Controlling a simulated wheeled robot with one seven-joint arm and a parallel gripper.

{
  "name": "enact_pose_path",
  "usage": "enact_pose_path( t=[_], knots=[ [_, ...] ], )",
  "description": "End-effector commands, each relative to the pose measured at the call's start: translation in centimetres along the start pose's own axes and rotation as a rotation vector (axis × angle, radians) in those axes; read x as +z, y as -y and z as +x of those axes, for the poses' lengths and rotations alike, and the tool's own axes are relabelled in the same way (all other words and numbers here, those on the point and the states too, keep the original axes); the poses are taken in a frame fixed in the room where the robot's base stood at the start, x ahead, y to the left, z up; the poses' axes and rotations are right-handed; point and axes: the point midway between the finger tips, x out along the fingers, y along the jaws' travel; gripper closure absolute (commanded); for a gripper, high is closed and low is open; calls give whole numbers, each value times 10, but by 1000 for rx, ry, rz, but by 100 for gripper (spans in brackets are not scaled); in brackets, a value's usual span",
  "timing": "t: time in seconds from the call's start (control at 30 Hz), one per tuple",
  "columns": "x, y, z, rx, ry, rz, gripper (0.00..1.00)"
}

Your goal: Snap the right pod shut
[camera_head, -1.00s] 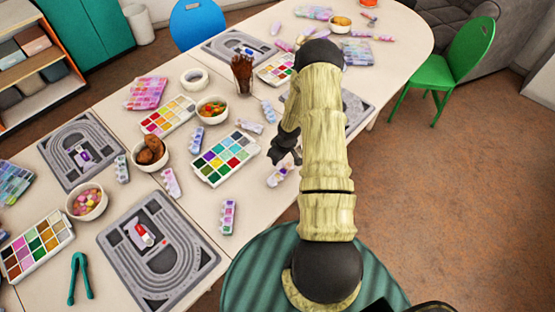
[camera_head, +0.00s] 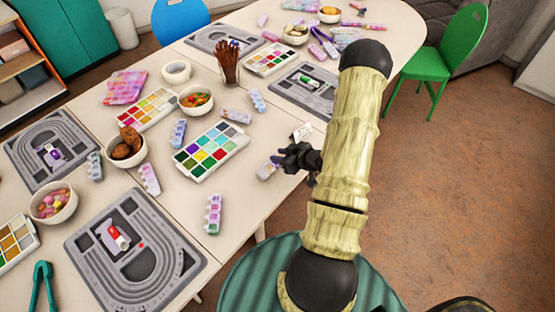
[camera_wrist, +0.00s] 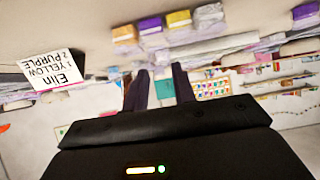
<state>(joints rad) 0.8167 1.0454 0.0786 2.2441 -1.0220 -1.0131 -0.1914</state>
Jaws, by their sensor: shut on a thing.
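A small pod (camera_head: 267,170) with purple and pale compartments lies near the table edge, right of the bright paint palette. In the wrist view the pod (camera_wrist: 151,25) shows near the top, with yellow and purple compartments and a pale strip below them. My gripper (camera_head: 279,161) is low at the pod's right end. Its dark fingers (camera_wrist: 159,72) reach towards the pale strip and are shut on the pod; the contact itself is hard to make out. Whether the lid is fully closed cannot be told.
A name card (camera_head: 302,131) stands behind my gripper; its text reads Elin, yellow, purple in the wrist view (camera_wrist: 52,69). The paint palette (camera_head: 211,151), another pod (camera_head: 214,214) and a grey bead board (camera_head: 75,262) lie to the left.

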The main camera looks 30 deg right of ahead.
Motion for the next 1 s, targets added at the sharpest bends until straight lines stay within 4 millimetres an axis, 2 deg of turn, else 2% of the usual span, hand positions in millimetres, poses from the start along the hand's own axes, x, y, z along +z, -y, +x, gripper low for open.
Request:
enact_pose_path(
  t=[0.03, 0.43, 0.7, 1.0],
  knots=[
    [12, 0, 3, 2, -44, 4, 96],
    [33, 0, 2, 2, -384, 3, 96],
    [39, 0, 2, 0, -542, 2, 96],
    [40, 0, 1, -2, -610, 1, 96]
  ],
)
